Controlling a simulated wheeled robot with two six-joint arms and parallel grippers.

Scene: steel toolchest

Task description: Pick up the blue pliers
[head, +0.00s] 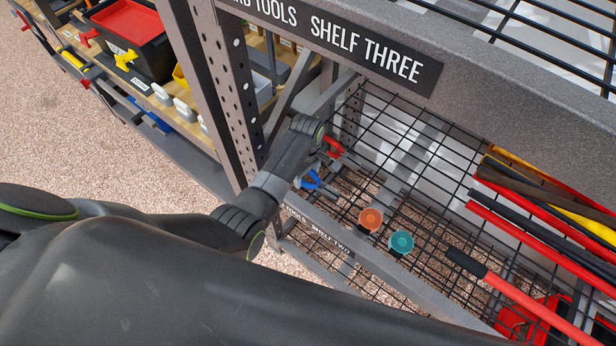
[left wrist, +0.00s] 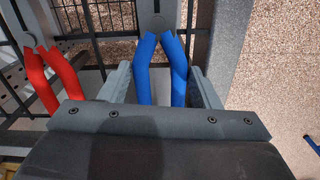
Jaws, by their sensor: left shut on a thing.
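The blue pliers (head: 312,182) are at the left end of the wire shelf in the head view, partly hidden by my left gripper (head: 301,180). In the left wrist view the two blue handles of the pliers (left wrist: 178,68) stand between the grey fingers of my left gripper (left wrist: 163,80), which is shut on them. The metal head of the pliers shows at the top of that view, over the wire grid and shelf edge. My right gripper is in neither view.
Red-handled pliers (head: 333,148) lie close beside the blue ones, and show left of them in the left wrist view (left wrist: 40,78). Orange (head: 370,219) and teal (head: 401,242) round items sit further right. A perforated post (head: 228,90) and the shelf-three beam (head: 345,45) flank my arm.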

